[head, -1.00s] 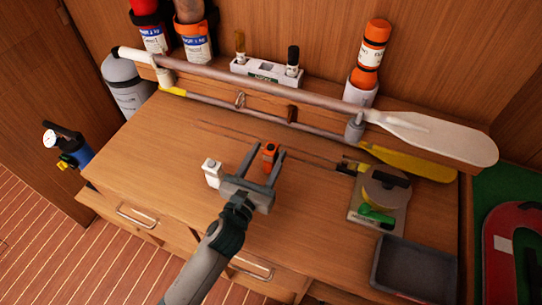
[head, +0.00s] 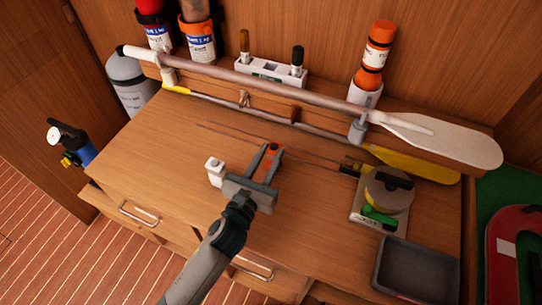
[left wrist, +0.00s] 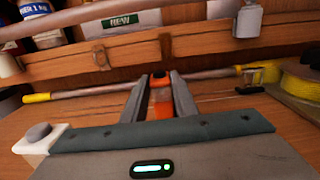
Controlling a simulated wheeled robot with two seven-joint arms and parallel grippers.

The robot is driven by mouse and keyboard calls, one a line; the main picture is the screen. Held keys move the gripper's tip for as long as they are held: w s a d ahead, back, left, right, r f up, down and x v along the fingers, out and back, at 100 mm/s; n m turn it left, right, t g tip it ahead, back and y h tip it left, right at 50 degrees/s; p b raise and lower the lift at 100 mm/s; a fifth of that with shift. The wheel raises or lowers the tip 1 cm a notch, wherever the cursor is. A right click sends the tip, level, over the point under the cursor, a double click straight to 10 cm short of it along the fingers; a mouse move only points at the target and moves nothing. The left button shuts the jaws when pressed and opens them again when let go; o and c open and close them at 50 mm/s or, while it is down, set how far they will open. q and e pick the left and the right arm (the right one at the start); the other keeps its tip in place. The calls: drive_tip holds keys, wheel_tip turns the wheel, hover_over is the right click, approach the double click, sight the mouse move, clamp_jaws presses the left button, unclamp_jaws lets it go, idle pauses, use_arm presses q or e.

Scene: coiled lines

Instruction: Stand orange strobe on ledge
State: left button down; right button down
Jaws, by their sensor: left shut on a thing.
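The orange strobe (head: 273,151) stands on the wooden desk top, between the fingers of my left gripper (head: 265,163). The gripper is shut on it. In the left wrist view the strobe (left wrist: 161,102) shows orange with a dark top between the two grey fingers (left wrist: 161,90). The ledge (head: 311,98) runs along the back wall above the desk, behind the strobe. My right gripper is not in view.
A long paddle (head: 300,90) and a yellow-ended pole (head: 410,165) hang along the ledge front. A white rack (head: 268,70) and an orange canister (head: 375,50) stand on the ledge. A small white item (head: 215,170), a reel (head: 386,190) and a grey tray (head: 415,268) are on the desk.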

use_arm(q)
drive_tip(key=shift+r, duration=0.65)
wheel_tip(320, 180, up, 2)
drive_tip(key=shift+r, duration=0.25)
drive_tip(key=s+d+r+b, duration=0.1)
drive_tip(key=s+d+r, duration=0.6)
drive_tip(key=s, duration=0.2)
drive_tip(key=shift+s, duration=0.15)
drive_tip(key=shift+s, duration=0.1)
